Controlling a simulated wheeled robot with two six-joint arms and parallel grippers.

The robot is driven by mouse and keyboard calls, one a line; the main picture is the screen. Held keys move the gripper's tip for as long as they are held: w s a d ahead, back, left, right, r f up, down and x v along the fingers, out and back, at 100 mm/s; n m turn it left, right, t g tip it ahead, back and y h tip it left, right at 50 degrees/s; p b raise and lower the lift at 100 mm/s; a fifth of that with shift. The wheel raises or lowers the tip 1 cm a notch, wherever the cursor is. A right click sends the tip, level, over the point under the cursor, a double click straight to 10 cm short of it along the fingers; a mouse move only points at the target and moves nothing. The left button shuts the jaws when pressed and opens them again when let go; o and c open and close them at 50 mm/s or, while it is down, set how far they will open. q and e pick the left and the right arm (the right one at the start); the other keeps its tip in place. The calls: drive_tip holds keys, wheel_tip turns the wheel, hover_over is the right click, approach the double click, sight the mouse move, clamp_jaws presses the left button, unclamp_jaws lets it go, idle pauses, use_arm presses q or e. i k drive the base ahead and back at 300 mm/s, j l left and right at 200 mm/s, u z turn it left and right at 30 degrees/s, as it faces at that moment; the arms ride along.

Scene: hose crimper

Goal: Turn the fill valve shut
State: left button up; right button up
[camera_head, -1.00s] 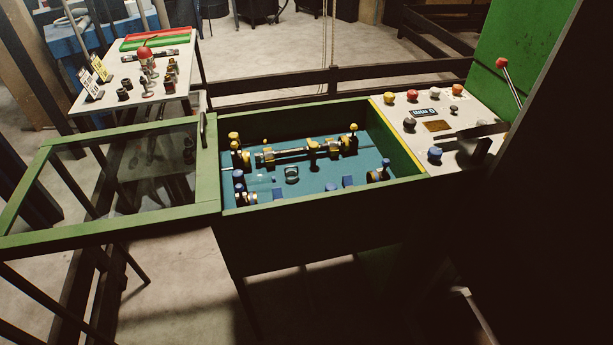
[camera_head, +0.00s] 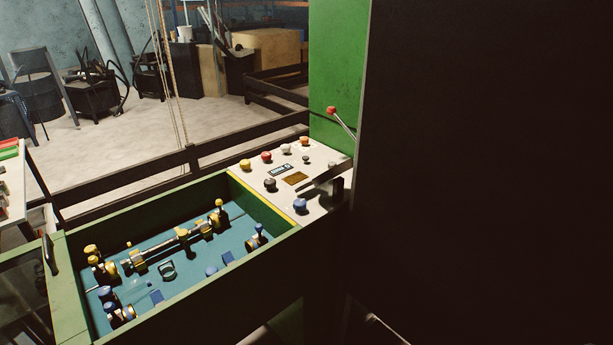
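The control panel (camera_head: 322,206) is a pale sloping plate at the right end of the green trough. It carries several knobs: yellow (camera_head: 245,165), red (camera_head: 266,157), orange (camera_head: 304,141), dark grey (camera_head: 270,184) and blue (camera_head: 300,205). A dark lever-like handle (camera_head: 322,185) sits at the panel's right side, partly lost in shadow. A red-tipped lever (camera_head: 332,111) stands behind it against the green upright. I cannot tell which of these is the fill valve, or how far it is turned. Neither of my grippers shows.
The open trough (camera_head: 200,285) holds a blue-green bed with a bar and several yellow and blue fittings. A large dark surface (camera_head: 480,180) fills the right side. Dark rails (camera_head: 190,160) run behind the trough, with open concrete floor beyond.

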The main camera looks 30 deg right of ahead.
sight(285, 148)
drive_tip(key=z, duration=0.75)
